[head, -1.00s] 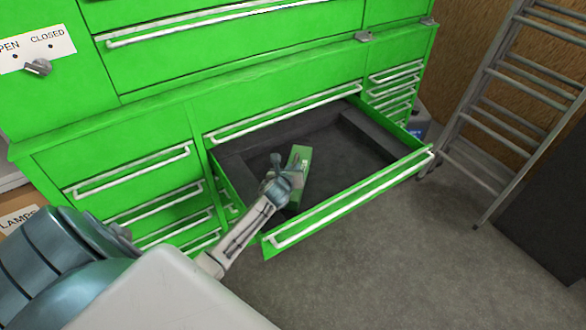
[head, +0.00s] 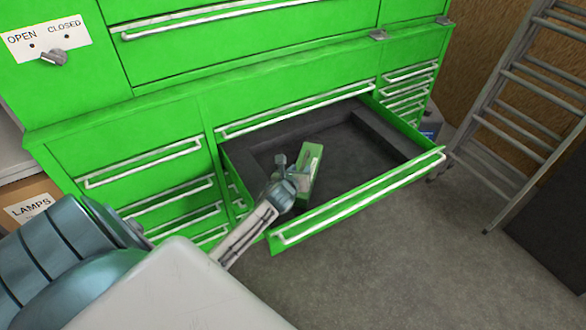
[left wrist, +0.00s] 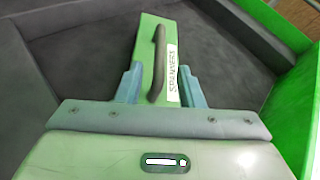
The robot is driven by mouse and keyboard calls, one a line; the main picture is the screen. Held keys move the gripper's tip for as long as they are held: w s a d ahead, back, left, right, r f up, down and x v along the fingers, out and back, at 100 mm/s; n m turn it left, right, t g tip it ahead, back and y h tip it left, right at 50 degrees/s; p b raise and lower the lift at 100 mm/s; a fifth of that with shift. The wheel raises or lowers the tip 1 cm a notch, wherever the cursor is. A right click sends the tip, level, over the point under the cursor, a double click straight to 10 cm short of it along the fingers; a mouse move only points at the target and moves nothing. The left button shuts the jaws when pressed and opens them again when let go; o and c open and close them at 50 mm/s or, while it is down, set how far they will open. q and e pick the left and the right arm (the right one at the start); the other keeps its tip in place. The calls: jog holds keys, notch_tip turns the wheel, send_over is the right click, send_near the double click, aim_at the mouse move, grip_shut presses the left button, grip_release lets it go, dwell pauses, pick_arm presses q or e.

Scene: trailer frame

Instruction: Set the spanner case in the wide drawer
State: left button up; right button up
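The spanner case (head: 312,168) is a narrow green box with a dark handle and a white label. It lies inside the wide drawer (head: 360,200), which is pulled out, towards the left part of its dark floor. My left gripper (head: 290,168) is at the case, low in the drawer. In the left wrist view, the case (left wrist: 152,55) runs between the two blue fingers (left wrist: 161,85), one on each side; the head view shows a dark gap beside one finger, so they look open. Contact with the case is unclear. My right gripper is not in view.
The drawer's green front with its white handle (head: 360,197) stands nearest me. Free floor shows in the drawer's middle and right. A ladder (head: 510,100) leans at the right, and a box marked LAMPS (head: 30,207) is at the left. Closed drawers (head: 145,165) flank the open one.

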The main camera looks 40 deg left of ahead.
pick_arm(q)
jog(key=b+v, duration=0.1)
jog(key=v, duration=0.6)
jog(key=shift+s+r, duration=0.15)
jog(key=shift+s, duration=0.15)
jog(key=shift+d, duration=0.1)
